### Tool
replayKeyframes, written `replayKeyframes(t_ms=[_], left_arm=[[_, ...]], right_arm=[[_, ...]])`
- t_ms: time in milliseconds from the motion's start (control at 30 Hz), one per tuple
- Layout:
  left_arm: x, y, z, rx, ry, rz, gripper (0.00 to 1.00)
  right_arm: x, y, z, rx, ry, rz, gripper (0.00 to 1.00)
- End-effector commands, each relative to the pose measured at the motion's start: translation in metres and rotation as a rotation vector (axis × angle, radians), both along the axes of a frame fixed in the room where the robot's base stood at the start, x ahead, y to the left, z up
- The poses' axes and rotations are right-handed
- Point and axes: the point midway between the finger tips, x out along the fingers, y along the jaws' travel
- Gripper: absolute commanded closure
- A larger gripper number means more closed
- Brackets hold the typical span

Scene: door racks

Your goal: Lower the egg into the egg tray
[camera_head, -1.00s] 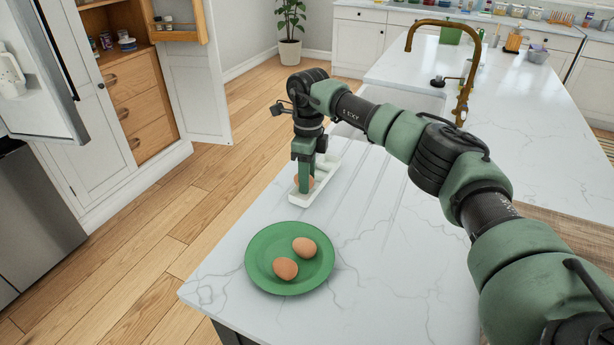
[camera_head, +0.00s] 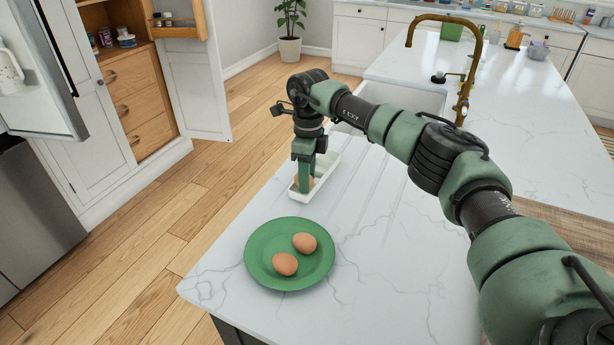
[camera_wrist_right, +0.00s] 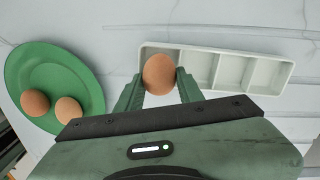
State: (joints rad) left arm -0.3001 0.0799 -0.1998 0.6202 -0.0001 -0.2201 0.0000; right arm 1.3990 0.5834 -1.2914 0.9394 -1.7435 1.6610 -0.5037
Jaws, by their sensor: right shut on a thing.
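A brown egg (camera_wrist_right: 159,74) is between the two green fingers of my right gripper (camera_wrist_right: 158,88) in the right wrist view. In the head view my right gripper (camera_head: 304,184) points down at the near end of the white egg tray (camera_head: 327,172), and its fingers hide most of the egg. The egg tray (camera_wrist_right: 284,75) has several compartments in a row. The egg is at the left end compartment in the right wrist view; I cannot tell whether it touches the bottom. The other compartments in view are empty. My left gripper is not in view.
A green plate (camera_head: 290,281) with two brown eggs stands near the counter's front corner. Behind the tray are a sink (camera_head: 405,98) and a brass faucet (camera_head: 467,85). The white marble counter (camera_head: 400,260) right of the plate is clear.

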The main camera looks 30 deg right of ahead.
Motion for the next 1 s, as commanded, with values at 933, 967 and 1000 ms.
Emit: replayKeyframes(t_ms=[933, 967, 1000], left_arm=[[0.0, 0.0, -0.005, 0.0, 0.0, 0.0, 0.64], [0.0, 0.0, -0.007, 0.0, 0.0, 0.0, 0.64], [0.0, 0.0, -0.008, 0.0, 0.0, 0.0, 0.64]], right_arm=[[0.001, -0.001, 0.006, -0.001, -0.002, 0.0, 0.38], [0.002, -0.001, 0.011, -0.001, -0.004, 0.0, 0.38], [0.002, -0.001, 0.017, -0.001, -0.004, 0.0, 0.38]])
